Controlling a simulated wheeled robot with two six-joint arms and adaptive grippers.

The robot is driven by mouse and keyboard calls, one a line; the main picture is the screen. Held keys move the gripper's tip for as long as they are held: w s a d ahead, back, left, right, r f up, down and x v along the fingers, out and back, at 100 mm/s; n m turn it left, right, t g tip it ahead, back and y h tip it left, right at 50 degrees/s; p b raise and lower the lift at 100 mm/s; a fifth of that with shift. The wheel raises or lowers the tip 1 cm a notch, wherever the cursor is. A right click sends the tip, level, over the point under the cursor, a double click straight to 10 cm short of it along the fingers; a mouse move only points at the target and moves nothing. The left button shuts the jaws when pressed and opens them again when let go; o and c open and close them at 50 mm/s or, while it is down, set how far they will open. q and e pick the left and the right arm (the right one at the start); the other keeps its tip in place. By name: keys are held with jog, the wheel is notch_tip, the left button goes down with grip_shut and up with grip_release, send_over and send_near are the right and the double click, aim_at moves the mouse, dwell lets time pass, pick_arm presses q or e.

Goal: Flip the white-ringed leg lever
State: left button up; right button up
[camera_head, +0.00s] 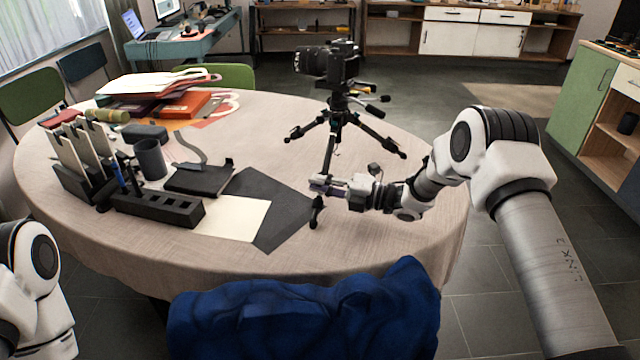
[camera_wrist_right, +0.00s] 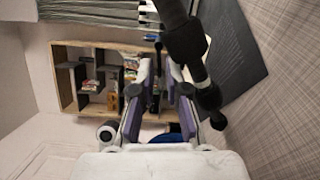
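A black tripod (camera_head: 339,108) stands on the round table with a camera (camera_head: 328,62) on its head and its legs spread. My right gripper (camera_head: 318,184) is at the lower part of the near leg, just above its foot (camera_head: 315,218). In the right wrist view the gripper's two fingers (camera_wrist_right: 160,98) are apart, with a gap between their purple pads. The dark leg (camera_wrist_right: 200,75) runs down past the right-hand finger; I cannot tell whether they touch. My left gripper is out of view.
The table (camera_head: 270,110) also holds a dark mat (camera_head: 275,215), a black block with slots (camera_head: 160,207), a grey cup (camera_head: 150,158), and papers and folders (camera_head: 160,90). A blue cloth-covered shape (camera_head: 305,315) is at the near edge. The table right of the tripod is clear.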

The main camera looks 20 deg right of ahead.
grip_shut()
jog(key=m, duration=0.1)
jog(key=r+m+p, duration=0.1)
jog(key=m, duration=0.1)
jog(key=shift+r, duration=0.15)
jog(key=m+p, duration=0.1)
jog(key=m, duration=0.1)
jog(key=r+m, duration=0.1)
jog(key=shift+w+d+m+h+p, duration=0.1)
jog(key=shift+w+m+h+p, duration=0.05)
jog(key=shift+m+h+p, duration=0.2)
jog(key=m, duration=0.1)
jog(key=m+p, duration=0.1)
jog(key=m, duration=0.1)
jog(key=r+m, duration=0.1)
jog(key=shift+w+d+m+g+p, duration=0.25)
jog(key=shift+w+g+p, duration=0.05)
jog(key=shift+w, duration=0.1)
jog(key=shift+w+d+r+m+p, duration=0.15)
jog(key=shift+w+m+p, duration=0.1)
jog(key=shift+m, duration=0.5)
jog(key=shift+w+d+r+m+p, duration=0.1)
jog(key=shift+w+m+p, duration=0.1)
jog(key=shift+m, duration=0.55)
grip_release()
